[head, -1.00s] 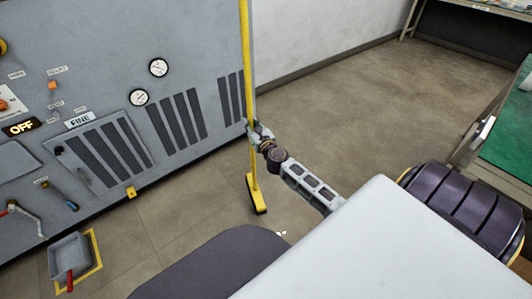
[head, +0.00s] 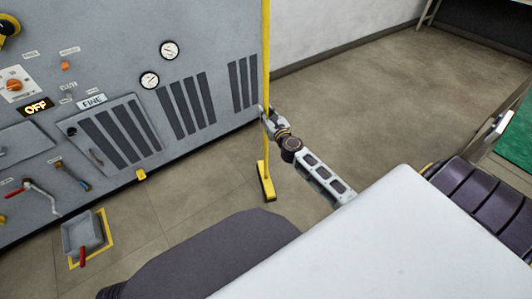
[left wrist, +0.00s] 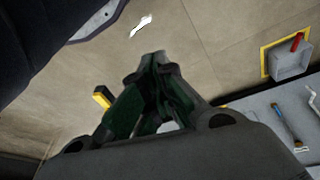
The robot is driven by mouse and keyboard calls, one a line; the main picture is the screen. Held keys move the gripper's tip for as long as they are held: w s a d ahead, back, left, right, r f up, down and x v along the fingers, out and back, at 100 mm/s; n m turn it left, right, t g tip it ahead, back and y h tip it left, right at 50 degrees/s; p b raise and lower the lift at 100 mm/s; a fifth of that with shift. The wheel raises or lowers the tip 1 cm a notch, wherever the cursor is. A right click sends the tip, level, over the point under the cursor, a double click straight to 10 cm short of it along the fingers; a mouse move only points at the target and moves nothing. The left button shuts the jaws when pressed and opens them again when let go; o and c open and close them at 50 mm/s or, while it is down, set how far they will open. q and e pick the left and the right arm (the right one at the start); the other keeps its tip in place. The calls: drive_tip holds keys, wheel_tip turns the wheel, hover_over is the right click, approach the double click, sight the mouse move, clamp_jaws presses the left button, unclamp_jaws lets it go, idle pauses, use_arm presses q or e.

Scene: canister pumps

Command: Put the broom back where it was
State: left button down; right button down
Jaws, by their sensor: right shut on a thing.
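The broom has a thin yellow handle (head: 266,60) and a yellow foot with a dark edge (head: 266,186). It stands nearly upright, its foot at the floor, in front of the right end of the grey machine. My right gripper (head: 268,120) is shut on the handle, above the foot. My left gripper is not in the head view. In the left wrist view its dark green fingers (left wrist: 154,68) converge at the tips with nothing seen between them. The broom's yellow foot (left wrist: 103,97) shows partly beside those fingers.
The grey machine (head: 205,70) with gauges and vents fills the left. A dustpan (head: 82,234) with a red handle lies in a yellow floor outline. A small white patch (left wrist: 141,25) shows on the floor. Open floor (head: 370,100) lies right of the broom, with a table (head: 515,140) at the right edge.

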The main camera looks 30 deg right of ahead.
use_arm(q)
drive_tip(key=shift+t+h, duration=0.7)
drive_tip(key=shift+t, duration=0.2)
drive_tip(key=d+f+b, duration=0.1)
drive_tip(key=b, duration=0.1)
drive_tip(key=w+d+f+b, duration=0.1)
drive_tip(key=f+b, duration=0.1)
drive_tip(key=b, duration=0.1)
drive_tip(key=shift+d+f, duration=0.1)
drive_tip(key=shift+d, duration=0.2)
drive_tip(key=shift+f, duration=0.1)
wheel_tip(320, 180, down, 7)
drive_tip(key=d+t+h+b, duration=0.1)
drive_tip(key=b, duration=0.2)
drive_tip(key=shift+w+d+r+n, duration=0.2)
drive_tip(key=shift+d+n, duration=0.05)
drive_tip(key=shift+n, duration=0.15)
drive_tip(key=shift+b, duration=0.3)
